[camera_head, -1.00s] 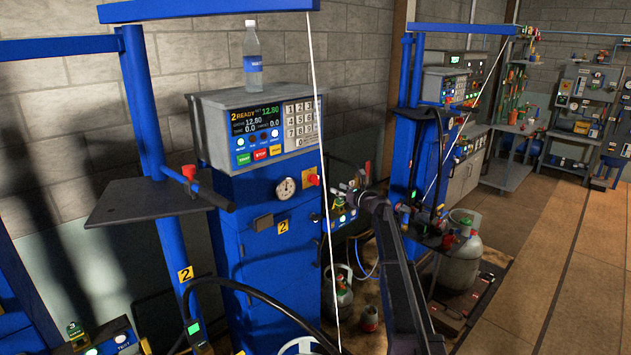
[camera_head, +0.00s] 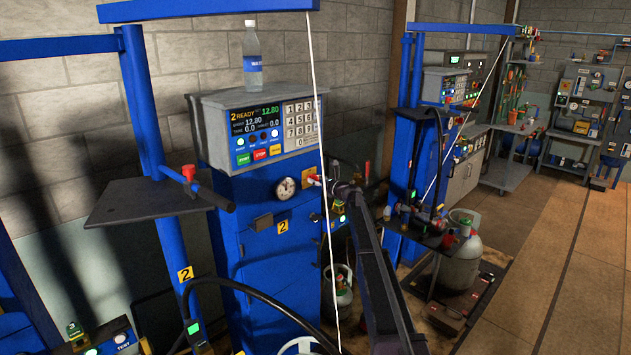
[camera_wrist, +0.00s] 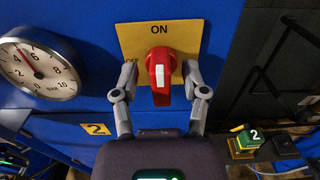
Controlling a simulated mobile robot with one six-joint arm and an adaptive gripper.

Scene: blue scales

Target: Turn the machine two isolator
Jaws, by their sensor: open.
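The machine two isolator is a red rotary knob (camera_wrist: 160,75) with a white stripe, on a yellow plate (camera_wrist: 130,38) on the blue cabinet. The plate reads ON above the knob and OFF to its left, partly covered by a finger. The knob's handle stands about vertical, in line with ON. My gripper (camera_wrist: 160,84) is open, with one finger on each side of the knob; I cannot tell whether they touch it.
A round pressure gauge (camera_wrist: 37,68) is close to the left of the plate. The machine two console (camera_head: 262,130) is above, with a water bottle (camera_head: 252,62) on top. A button box with a green-yellow "2" switch (camera_wrist: 248,138) lies to the lower right.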

